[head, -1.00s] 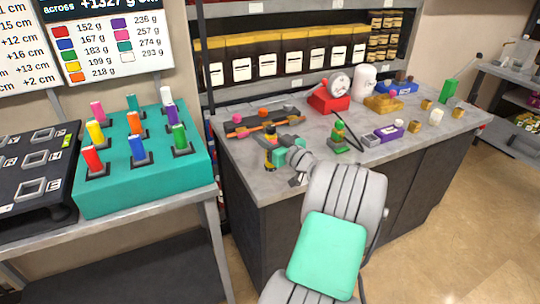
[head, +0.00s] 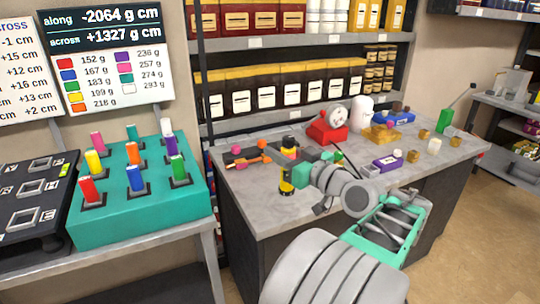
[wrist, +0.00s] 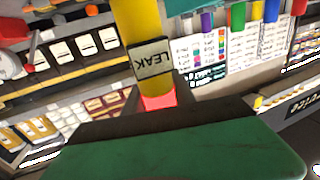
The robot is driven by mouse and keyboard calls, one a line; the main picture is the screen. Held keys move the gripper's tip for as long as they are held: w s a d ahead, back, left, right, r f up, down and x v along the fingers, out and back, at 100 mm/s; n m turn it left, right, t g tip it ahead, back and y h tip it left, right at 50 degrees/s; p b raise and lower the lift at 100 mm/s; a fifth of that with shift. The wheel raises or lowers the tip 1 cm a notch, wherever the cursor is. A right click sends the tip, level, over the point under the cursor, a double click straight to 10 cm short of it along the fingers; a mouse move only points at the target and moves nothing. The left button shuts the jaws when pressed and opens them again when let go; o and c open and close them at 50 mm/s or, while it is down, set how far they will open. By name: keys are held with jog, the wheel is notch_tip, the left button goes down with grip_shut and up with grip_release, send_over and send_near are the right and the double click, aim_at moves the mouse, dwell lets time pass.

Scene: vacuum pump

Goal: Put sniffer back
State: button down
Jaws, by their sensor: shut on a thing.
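The sniffer (head: 286,187) is a yellow and black upright stick at the front left of the grey bench. My gripper (head: 291,174) is shut on it, with the teal jaw section across its middle. In the wrist view, the sniffer (wrist: 132,20) is a yellow body with a "LEAK" label, and a red part shows at its near end. Whether its lower end touches the bench is not clear. No holder for it can be made out for certain.
Orange and dark bars (head: 250,160) lie left of my gripper on the bench (head: 250,205). Behind are a red gauge (head: 326,128) and a white canister (head: 361,113). A purple box (head: 387,163) lies right. A teal block stand (head: 140,215) stands on the left table.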

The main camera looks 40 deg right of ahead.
jog(key=w+d+f+b, duration=0.4)
jog(key=w+f, duration=0.7)
jog(key=f, duration=0.1)
jog(key=shift+w+d+f, duration=0.15)
jog(key=shift+w+f, duration=0.2)
jog(key=c, duration=1)
grip_release()
jog(key=shift+c, duration=0.2)
jog(key=shift+r, duration=0.1)
